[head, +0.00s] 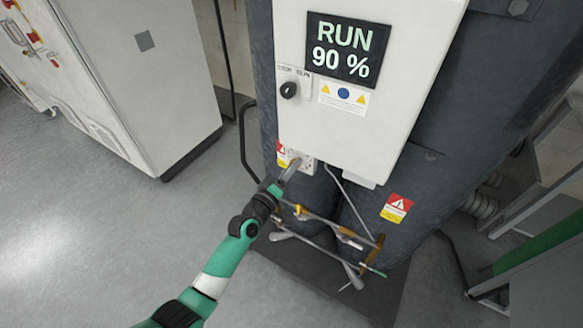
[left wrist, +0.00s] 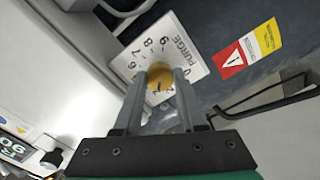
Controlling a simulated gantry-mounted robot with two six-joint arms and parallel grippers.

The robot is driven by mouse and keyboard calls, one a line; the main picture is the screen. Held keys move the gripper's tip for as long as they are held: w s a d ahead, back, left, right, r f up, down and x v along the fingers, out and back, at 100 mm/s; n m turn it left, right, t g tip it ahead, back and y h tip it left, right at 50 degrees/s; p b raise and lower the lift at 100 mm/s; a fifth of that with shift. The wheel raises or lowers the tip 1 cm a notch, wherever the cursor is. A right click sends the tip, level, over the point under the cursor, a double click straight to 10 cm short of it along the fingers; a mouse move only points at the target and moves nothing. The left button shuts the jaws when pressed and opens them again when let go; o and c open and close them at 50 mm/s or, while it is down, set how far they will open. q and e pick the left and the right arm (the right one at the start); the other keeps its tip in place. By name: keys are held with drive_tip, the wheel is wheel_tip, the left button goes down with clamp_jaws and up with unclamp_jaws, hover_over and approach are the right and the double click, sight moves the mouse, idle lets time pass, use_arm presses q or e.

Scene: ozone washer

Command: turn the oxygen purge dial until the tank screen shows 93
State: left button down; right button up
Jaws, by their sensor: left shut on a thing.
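The tank screen (head: 340,50) on the white control box reads RUN 90 % in the head view. Below the box is the small white purge plate (head: 308,166). In the left wrist view this plate, marked PURGE (left wrist: 192,62), carries a ring of numbers around the yellow oxygen purge dial (left wrist: 159,76). My left gripper (head: 295,163) reaches up to the plate. Its two fingers are shut on the dial, one on each side, and hide part of it and some numbers. My right gripper is in neither view.
A black stop/run knob (head: 288,90) sits on the box, left of a warning label (head: 344,97). Brass-coloured valves and pipes (head: 330,230) lie below and right of my left gripper. A white cabinet (head: 140,70) stands left; the floor between is clear.

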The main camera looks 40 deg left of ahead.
use_arm(q)
drive_tip(key=shift+c, duration=2.4)
unclamp_jaws()
drive_tip(key=p+v, duration=0.2)
drive_tip(key=v, duration=0.9)
drive_tip(key=shift+s, duration=0.35)
drive_tip(key=shift+d, duration=0.1)
